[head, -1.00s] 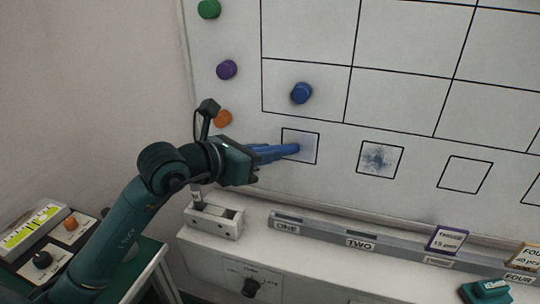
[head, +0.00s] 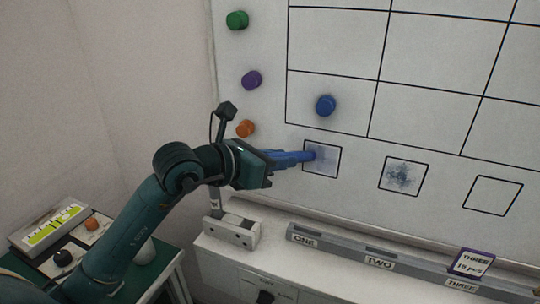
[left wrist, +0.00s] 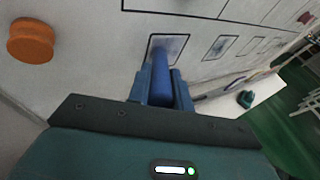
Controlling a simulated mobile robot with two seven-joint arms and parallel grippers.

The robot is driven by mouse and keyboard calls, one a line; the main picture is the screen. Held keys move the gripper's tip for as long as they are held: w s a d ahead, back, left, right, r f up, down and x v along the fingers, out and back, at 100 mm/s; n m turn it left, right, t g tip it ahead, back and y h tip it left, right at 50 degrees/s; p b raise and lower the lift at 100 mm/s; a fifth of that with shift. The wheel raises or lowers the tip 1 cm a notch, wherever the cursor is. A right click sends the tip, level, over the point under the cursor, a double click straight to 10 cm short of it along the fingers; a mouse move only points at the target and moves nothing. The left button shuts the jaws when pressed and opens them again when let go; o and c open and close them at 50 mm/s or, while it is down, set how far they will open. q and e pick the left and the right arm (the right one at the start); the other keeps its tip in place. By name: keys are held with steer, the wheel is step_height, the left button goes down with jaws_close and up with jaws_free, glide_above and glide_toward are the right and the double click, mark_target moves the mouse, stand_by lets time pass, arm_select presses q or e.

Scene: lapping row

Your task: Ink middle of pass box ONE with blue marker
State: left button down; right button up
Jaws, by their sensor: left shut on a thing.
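The pass box (head: 328,168) above the ONE label is a black-outlined square on the white board, with a faint grey-blue tint inside. My left gripper (head: 286,159) is shut on the blue marker (head: 309,156), and its tip end reaches over the left part of this box. The marker also shows between the fingers in the left wrist view (left wrist: 161,84), in front of the box (left wrist: 174,42). The exact contact of tip and board is hidden. My right gripper is not in view.
A second box (head: 403,177) has a dark blue smudge, and a third box (head: 492,195) is blank. Blue (head: 325,105), orange (head: 245,129), purple (head: 251,80) and green (head: 237,20) round knobs sit on the board. A grey labelled rail (head: 340,250) runs below, holding a purple-edged card (head: 472,263).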

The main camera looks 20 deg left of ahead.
arm_select(q)
steer(key=shift+s+d, duration=0.1)
steer(key=shift+d, duration=2.55)
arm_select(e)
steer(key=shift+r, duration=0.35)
arm_select(q)
steer(key=shift+s, duration=0.1)
steer(key=s, duration=0.5)
steer(key=shift+s+a, duration=0.15)
steer(key=shift+s, duration=0.25)
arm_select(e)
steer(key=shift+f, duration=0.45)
arm_select(q)
steer(key=s+p, duration=0.3)
steer(key=p, duration=0.3)
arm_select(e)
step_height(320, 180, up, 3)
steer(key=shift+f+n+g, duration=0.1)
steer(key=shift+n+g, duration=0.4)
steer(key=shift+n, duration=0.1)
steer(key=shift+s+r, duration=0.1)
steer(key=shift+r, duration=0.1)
